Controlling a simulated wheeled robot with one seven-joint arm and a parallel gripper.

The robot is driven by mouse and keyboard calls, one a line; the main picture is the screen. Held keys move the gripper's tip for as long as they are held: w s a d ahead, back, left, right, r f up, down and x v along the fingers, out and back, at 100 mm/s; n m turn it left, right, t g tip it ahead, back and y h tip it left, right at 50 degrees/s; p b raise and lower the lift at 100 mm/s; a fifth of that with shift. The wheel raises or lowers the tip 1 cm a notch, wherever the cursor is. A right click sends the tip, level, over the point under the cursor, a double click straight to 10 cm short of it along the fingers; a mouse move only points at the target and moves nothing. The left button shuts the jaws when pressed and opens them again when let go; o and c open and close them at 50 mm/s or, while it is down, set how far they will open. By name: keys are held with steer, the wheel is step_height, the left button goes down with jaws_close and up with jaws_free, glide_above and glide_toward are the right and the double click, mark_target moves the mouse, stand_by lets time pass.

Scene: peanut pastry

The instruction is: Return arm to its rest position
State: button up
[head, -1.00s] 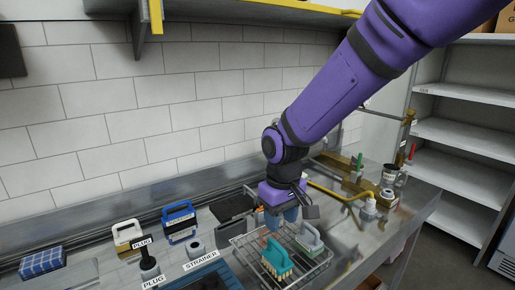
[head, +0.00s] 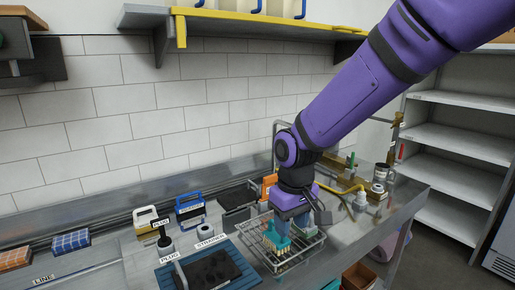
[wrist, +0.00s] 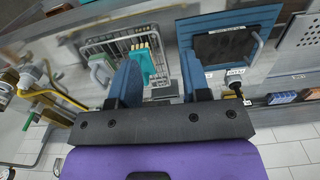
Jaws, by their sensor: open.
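My purple arm reaches down from the upper right in the head view. My gripper (head: 288,228) hangs over the wire rack (head: 310,248) on the steel counter. Its blue fingers are spread apart in the wrist view (wrist: 161,78), with nothing held between them. A teal brush with pale bristles (head: 275,240) stands in the rack, just beside the fingers in the head view. In the wrist view the teal brush (wrist: 146,66) appears in the gap between the fingers, nearer the left one. A grey-handled brush (wrist: 101,72) shows in the rack in the wrist view.
A blue ribbed mat with a black tray (head: 210,270) lies left of the rack. Plug and strainer items (head: 164,243) stand behind it. A yellow hose (head: 335,190) and bottles stand right. A yellow-edged shelf (head: 250,32) hangs above; shelving (head: 465,140) stands right.

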steer(key=s+d+r+m+t, duration=0.2)
steer(key=s+d+r, duration=0.3)
steer(key=d+r, duration=0.3)
steer(key=s+d+r+m+t, duration=0.2)
steer(key=s+d+r, duration=0.4)
steer(key=d, duration=0.4)
steer(key=s+d+r+m+t, duration=0.1)
steer(key=s+d+m, duration=0.1)
steer(key=s+d, duration=0.3)
steer(key=shift+s+r, duration=0.35)
steer(key=shift+s, duration=0.85)
